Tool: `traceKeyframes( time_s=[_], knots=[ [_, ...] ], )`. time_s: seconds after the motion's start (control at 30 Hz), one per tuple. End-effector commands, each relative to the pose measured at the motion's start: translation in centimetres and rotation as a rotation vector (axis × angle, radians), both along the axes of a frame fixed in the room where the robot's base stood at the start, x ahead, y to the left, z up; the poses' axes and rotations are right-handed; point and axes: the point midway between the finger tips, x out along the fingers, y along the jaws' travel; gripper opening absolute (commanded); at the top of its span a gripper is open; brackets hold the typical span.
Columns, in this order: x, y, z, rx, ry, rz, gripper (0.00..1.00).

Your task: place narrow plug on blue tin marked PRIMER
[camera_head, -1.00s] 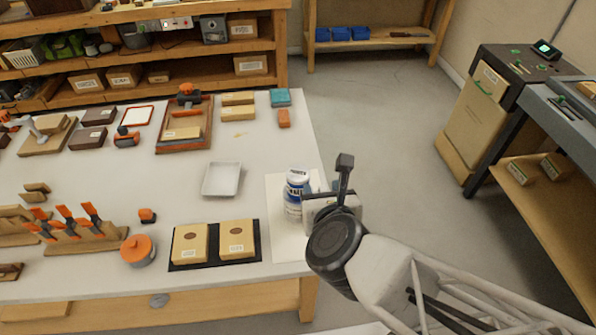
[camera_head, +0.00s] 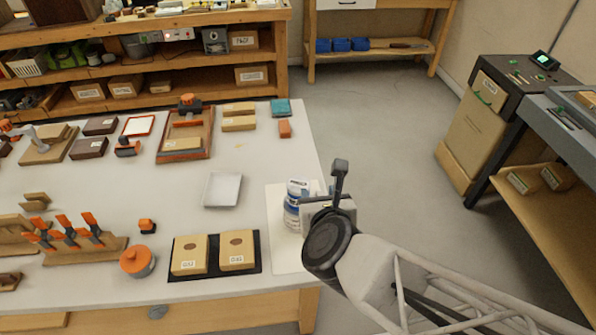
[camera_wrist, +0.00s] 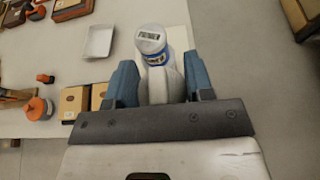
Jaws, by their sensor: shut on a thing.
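The blue tin marked PRIMER (camera_head: 293,211) stands on a white sheet near the bench's right edge, partly hidden by my gripper in the head view. In the wrist view the tin (camera_wrist: 152,46) is just beyond my fingertips, its pale top with the label facing me. My gripper (camera_wrist: 160,78) has its blue fingers either side of a pale grey thing (camera_wrist: 158,88), likely the narrow plug, and is shut on it. In the head view the fingers and plug are hidden behind the wrist. I cannot tell whether the plug touches the tin.
The white sheet (camera_head: 283,250) lies under the tin. A black mat (camera_head: 213,268) with two wooden blocks is to its left, and a white dish (camera_head: 222,189) is at upper left. An orange-lidded pot (camera_head: 137,261) stands farther left. Open floor lies right of the bench.

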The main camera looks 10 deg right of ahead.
Motion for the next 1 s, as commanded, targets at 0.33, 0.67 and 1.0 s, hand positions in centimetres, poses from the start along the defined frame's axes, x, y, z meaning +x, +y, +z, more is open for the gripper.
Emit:
traceKeyframes(
  time_s=[0.33, 0.67, 1.0],
  knots=[
    [6.5, 1.4, -0.7, 0.0, 0.001, -0.001, 0.26],
    [11.4, 2.4, -1.1, -0.001, 0.0, 0.0, 0.26],
    [12.1, 2.6, -1.2, 0.0, 0.0, 0.0, 0.26]
  ],
)
